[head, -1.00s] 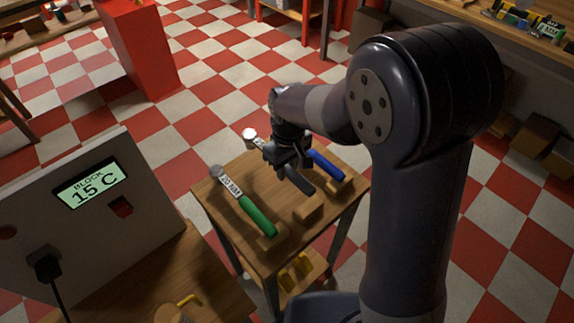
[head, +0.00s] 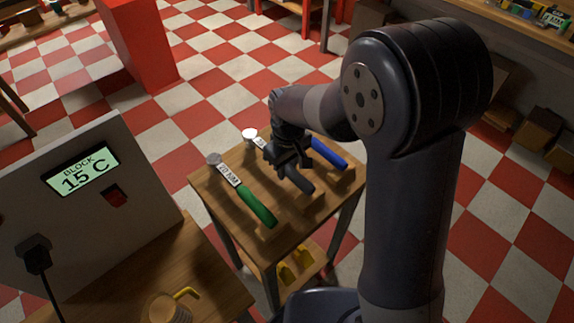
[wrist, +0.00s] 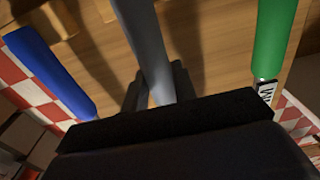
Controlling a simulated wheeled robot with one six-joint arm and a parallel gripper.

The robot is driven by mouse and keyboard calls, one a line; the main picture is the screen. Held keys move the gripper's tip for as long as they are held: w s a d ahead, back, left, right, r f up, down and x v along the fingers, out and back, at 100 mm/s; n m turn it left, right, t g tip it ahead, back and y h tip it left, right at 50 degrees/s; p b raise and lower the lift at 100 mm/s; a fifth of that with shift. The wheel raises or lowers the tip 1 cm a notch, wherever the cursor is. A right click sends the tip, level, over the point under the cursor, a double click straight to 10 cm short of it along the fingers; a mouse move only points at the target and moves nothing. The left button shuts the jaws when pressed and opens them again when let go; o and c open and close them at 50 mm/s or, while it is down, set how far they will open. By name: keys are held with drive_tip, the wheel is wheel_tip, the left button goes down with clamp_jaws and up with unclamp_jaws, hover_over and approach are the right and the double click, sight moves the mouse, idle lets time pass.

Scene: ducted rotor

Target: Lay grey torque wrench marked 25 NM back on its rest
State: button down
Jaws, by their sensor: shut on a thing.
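My gripper (head: 290,160) is shut on the grey wrench (head: 302,183) above the small wooden table (head: 254,181). The wrench's dark grey handle points toward the front, near a wooden rest block (head: 309,205). Its round silver head (head: 249,134) shows beyond the gripper. Its label is mostly hidden, so the marking cannot be read. In the wrist view the grey handle (wrist: 146,45) runs between the fingers. I cannot tell whether the handle touches the block.
A green-handled wrench (head: 258,208) lies to the left and a blue-handled wrench (head: 328,153) to the right, both close to my gripper. A grey panel reading 15 C (head: 85,190) stands at left.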

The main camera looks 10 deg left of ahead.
drive_tip(key=shift+f, duration=0.35)
drive_tip(key=c, duration=1.1)
unclamp_jaws()
drive_tip(key=shift+o, duration=0.2)
wheel_tip(320, 180, up, 11)
drive_tip(key=shift+d+f, duration=0.1)
drive_tip(key=shift+d, duration=0.05)
wheel_tip(320, 180, down, 11)
drive_tip(key=shift+r, duration=0.5)
